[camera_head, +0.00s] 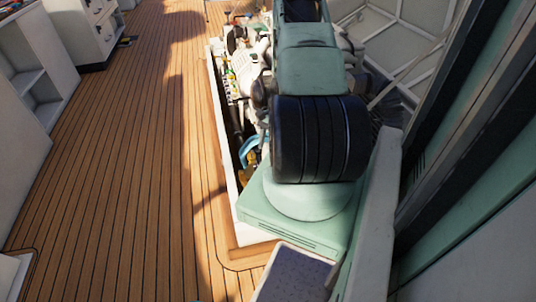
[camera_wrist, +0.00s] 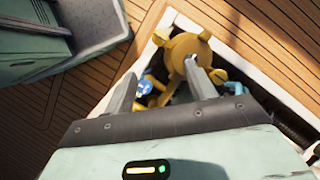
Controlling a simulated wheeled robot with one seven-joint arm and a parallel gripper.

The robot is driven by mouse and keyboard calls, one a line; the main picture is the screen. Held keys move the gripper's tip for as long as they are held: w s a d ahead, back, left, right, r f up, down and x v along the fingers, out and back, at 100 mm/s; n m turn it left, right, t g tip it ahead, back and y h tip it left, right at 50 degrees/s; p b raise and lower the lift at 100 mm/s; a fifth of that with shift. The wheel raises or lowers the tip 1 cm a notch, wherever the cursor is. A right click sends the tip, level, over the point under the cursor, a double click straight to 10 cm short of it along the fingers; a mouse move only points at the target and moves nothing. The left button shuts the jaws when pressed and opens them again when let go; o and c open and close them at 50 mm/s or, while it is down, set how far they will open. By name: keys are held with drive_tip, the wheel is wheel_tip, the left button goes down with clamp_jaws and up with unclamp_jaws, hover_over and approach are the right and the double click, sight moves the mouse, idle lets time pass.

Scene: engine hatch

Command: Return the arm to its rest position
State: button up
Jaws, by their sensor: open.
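My gripper (camera_wrist: 160,68) is open, with its two grey fingers apart over the engine hatch opening in the wrist view. A yellow wheel-like part with knobs (camera_wrist: 186,45) lies beyond the fingers, and the right finger overlaps it in the picture. I cannot tell whether they touch. No held object shows between the fingers. In the head view my arm (camera_head: 305,60) reaches away from me over the hatch, and my gripper is hidden behind it.
The hatch has a pale rim (camera_head: 217,110), with white engine parts (camera_head: 248,70) inside. Planked wooden deck (camera_head: 120,150) lies clear to the left. White cabinets (camera_head: 25,70) stand at far left. A pale frame with panels (camera_head: 400,45) rises at the right.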

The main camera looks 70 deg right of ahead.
drive_tip(key=shift+d+r, duration=0.15)
drive_tip(key=shift+r, duration=0.15)
drive_tip(key=shift+w, duration=0.1)
idle(0.3)
drive_tip(key=w+a+r+n+g, duration=0.1)
drive_tip(key=w+a+r+n, duration=0.5)
drive_tip(key=a, duration=0.4)
drive_tip(key=w+a+r+n, duration=0.3)
drive_tip(key=w+a+r, duration=0.5)
drive_tip(key=w+a, duration=0.1)
drive_tip(key=a+r+n+h, duration=0.1)
drive_tip(key=a+r+n, duration=0.45)
drive_tip(key=a, duration=0.55)
drive_tip(key=s+a+r+n+h, duration=0.1)
drive_tip(key=s+a+r+n, duration=0.2)
drive_tip(key=a, duration=0.3)
drive_tip(key=s+a+r+n+h, duration=0.1)
drive_tip(key=s+a+r+n, duration=0.2)
drive_tip(key=a, duration=0.4)
drive_tip(key=s+a+r+n, duration=0.2)
drive_tip(key=s+a+n, duration=0.15)
drive_tip(key=s, duration=0.25)
drive_tip(key=s+a+r+n, duration=0.3)
drive_tip(key=s+a, duration=0.1)
drive_tip(key=s, duration=0.3)
wheel_tip(320, 180, up, 19)
drive_tip(key=p, duration=2)
drive_tip(key=shift+w+d+r+h, duration=0.15)
drive_tip(key=shift+w+d+h, duration=0.1)
drive_tip(key=shift+w+h, duration=0.15)
